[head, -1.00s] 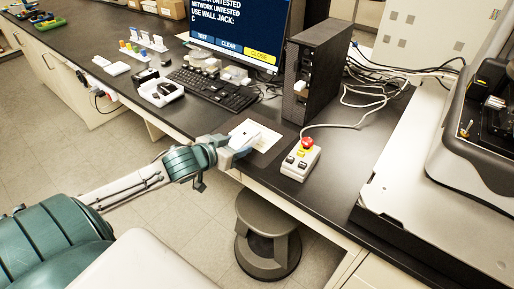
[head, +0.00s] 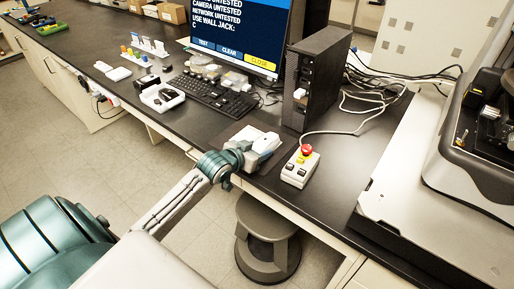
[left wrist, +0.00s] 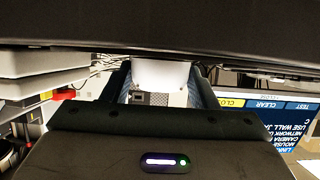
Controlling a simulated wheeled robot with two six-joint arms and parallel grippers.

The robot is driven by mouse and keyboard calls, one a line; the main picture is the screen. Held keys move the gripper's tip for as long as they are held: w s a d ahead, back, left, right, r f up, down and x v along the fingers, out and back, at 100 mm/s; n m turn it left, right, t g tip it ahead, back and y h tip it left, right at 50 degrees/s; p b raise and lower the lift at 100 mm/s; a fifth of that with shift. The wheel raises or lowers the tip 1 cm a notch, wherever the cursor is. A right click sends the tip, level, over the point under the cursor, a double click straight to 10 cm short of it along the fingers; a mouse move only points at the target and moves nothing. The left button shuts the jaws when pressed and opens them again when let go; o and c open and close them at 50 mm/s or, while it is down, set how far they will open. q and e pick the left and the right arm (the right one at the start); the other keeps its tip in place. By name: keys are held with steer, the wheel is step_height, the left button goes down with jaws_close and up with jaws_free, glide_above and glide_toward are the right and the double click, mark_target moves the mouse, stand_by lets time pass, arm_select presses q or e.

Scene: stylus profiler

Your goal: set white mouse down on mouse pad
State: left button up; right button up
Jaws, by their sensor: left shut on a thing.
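My left gripper (head: 262,146) reaches in from the left to the front part of the desk, left of the red-button box. It is shut on the white mouse (head: 269,141), which is partly hidden by the fingers in the head view. In the left wrist view the white mouse (left wrist: 160,73) shows as a pale shape between the two fingers. The dark mouse pad (head: 259,124) lies under and around the gripper, mostly covered by it. I cannot tell whether the mouse touches the pad. My right gripper is not in view.
A control box (head: 299,168) with a red button stands close to the right, its cable running back. A black keyboard (head: 215,94) lies behind left, and a dark computer tower (head: 316,80) stands behind right. A grey stool (head: 266,240) is below the desk edge.

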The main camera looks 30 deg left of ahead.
arm_select(q)
steer(key=shift+f, duration=0.1)
steer(key=shift+f, duration=0.15)
steer(key=o, duration=1)
steer(key=shift+s+r, duration=0.1)
steer(key=shift+r, duration=0.15)
steer(key=d+v, duration=0.1)
steer(key=v, duration=1)
steer(key=shift+s+a+r, duration=0.25)
steer(key=shift+s+a, duration=0.05)
steer(key=shift+a, duration=0.2)
